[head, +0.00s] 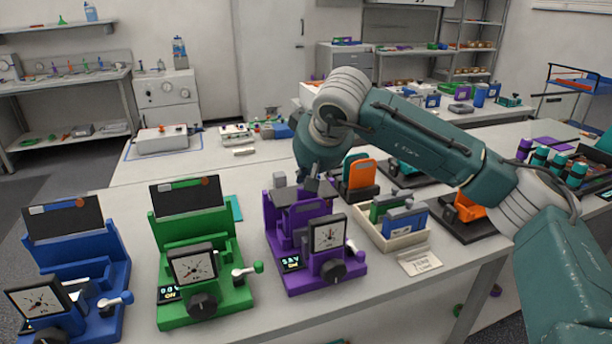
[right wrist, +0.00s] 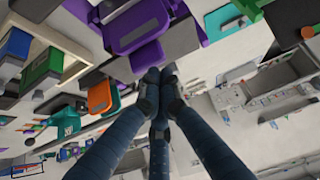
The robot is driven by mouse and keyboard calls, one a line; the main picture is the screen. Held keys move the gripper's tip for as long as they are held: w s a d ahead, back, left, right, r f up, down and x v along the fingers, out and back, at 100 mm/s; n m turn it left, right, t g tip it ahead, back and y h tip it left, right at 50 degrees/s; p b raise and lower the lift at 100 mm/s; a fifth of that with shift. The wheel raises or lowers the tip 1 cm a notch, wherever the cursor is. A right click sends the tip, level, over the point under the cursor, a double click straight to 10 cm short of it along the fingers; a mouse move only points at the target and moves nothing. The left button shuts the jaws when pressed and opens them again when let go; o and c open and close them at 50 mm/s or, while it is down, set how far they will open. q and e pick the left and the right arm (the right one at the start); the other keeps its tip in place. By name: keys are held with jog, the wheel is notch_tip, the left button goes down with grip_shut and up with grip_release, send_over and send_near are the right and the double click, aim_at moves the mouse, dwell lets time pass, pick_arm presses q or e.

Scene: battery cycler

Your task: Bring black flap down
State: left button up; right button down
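The purple cycler (head: 318,262) stands on the bench with a dial and a lit display at its front. Its black flap (head: 286,196) looks tipped down, close to level, over the purple body; part of it is hidden by my gripper, so I cannot tell if it is fully down. My right gripper (head: 316,186) is at the flap's right rear edge. In the right wrist view, the right gripper's fingers (right wrist: 160,76) meet at the tips, with nothing visible between them, close to a purple part (right wrist: 147,56). I cannot tell if they touch it. My left gripper is out of view.
A green cycler (head: 205,290) and a blue cycler (head: 85,270) stand to the left, their black panels upright. Right of the purple cycler are a tray (head: 410,240) of batteries, a paper label (head: 425,262) and an orange battery (head: 360,173) in a black holder.

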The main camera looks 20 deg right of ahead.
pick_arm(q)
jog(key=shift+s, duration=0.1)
pick_arm(e)
jog(key=shift+s+r, duration=0.15)
jog(key=shift+r, duration=0.1)
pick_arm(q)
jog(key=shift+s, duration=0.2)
pick_arm(e)
jog(key=v, duration=1.1)
jog(key=shift+r, duration=0.15)
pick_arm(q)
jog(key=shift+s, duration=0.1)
pick_arm(e)
jog(key=shift+s, duration=0.1)
